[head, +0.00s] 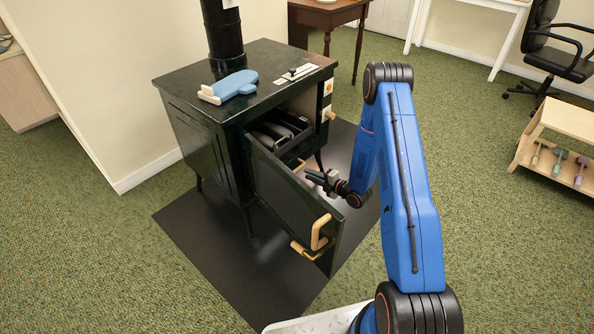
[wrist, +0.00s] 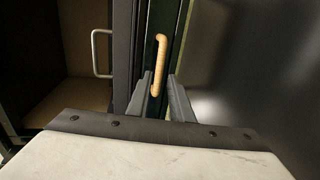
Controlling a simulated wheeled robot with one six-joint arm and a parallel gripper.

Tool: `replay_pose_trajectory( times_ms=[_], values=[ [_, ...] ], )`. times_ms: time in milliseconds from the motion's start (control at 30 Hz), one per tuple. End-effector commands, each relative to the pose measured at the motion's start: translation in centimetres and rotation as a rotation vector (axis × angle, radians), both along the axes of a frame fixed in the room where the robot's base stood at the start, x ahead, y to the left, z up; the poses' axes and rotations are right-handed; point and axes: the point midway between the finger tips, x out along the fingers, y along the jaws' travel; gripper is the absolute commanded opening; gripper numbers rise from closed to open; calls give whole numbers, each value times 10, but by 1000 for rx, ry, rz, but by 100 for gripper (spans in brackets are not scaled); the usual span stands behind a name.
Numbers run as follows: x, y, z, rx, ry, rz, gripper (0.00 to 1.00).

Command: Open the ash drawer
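The dark green stove (head: 213,118) stands on a black floor plate, its front door (head: 290,196) swung wide open with a pale wooden handle (head: 320,233). Dark logs lie in the opening above. I cannot make out the ash drawer for certain; the area below the opening is partly hidden by the door. My gripper (head: 316,177) is beside the stove front, just behind the open door's top edge. In the wrist view my fingers (wrist: 159,92) are parted, with a wooden handle (wrist: 160,66) seen between and beyond their tips. I cannot tell whether they touch it.
A metal bar handle (wrist: 97,53) shows at left in the wrist view. On the stove top lie a blue-and-white object (head: 229,87) and a small dark-handled piece (head: 298,72). A low wooden rack (head: 557,150) stands at right. Green carpet around the plate is clear.

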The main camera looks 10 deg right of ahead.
Motion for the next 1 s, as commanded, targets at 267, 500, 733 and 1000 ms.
replay_pose_trajectory(
  times_ms=[267, 500, 733, 1000],
  values=[
    [39, 29, -10, -1, -2, 3, 20],
    [62, 45, -16, -1, 0, 1, 20],
    [69, 50, -18, 0, 0, 0, 20],
    [69, 50, -18, 0, 0, 0, 8]
  ],
)
